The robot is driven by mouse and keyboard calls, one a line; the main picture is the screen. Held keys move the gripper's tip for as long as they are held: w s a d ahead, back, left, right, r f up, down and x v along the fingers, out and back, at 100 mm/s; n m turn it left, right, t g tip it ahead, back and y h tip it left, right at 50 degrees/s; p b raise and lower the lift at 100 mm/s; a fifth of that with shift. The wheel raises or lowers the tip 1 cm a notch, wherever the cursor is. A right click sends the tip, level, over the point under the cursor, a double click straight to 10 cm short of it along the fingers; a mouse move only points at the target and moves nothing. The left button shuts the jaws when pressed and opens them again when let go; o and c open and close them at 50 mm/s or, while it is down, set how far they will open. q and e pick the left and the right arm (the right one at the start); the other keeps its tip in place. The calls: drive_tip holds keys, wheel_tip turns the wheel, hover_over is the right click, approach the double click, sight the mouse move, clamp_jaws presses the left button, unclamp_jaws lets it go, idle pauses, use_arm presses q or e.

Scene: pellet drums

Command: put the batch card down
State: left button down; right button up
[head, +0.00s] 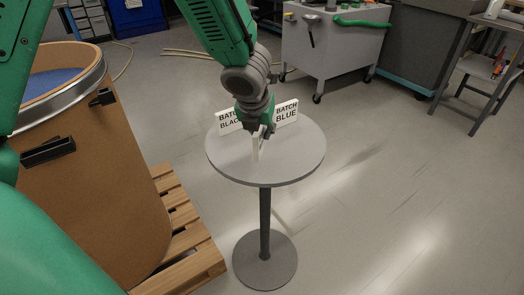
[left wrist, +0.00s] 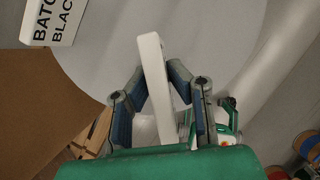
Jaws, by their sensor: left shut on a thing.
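My left gripper (head: 260,129) points down over the round grey table (head: 300,165) and is shut on a white batch card (head: 255,148). The card is seen nearly edge-on, upright, so its print is not readable. In the left wrist view the card (left wrist: 154,70) stands between the two fingers of the gripper (left wrist: 160,82). Its lower edge is at or just above the tabletop; I cannot tell if it touches. A "BATCH BLACK" card (head: 229,121) and a "BATCH BLUE" card (head: 286,112) stand behind the gripper, partly hidden by it. My right gripper is not in view.
A brown drum (head: 95,185) with blue contents stands on a wooden pallet (head: 190,235) left of the table. A grey wheeled cabinet (head: 335,50) is behind. The tabletop's front and right are clear, as is the floor to the right.

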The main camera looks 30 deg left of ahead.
sight(260, 145)
use_arm(q)
drive_tip(key=shift+a+f+b, duration=0.2)
drive_tip(key=shift+f+b, duration=0.55)
drive_tip(key=shift+f, duration=0.4)
drive_tip(key=shift+a+f+b, duration=0.2)
drive_tip(key=shift+f+b, duration=0.55)
drive_tip(key=shift+f, duration=0.35)
drive_tip(key=shift+r, duration=0.1)
drive_tip(key=shift+d, duration=0.15)
drive_tip(key=c, duration=1.5)
unclamp_jaws()
drive_tip(key=shift+d, duration=0.15)
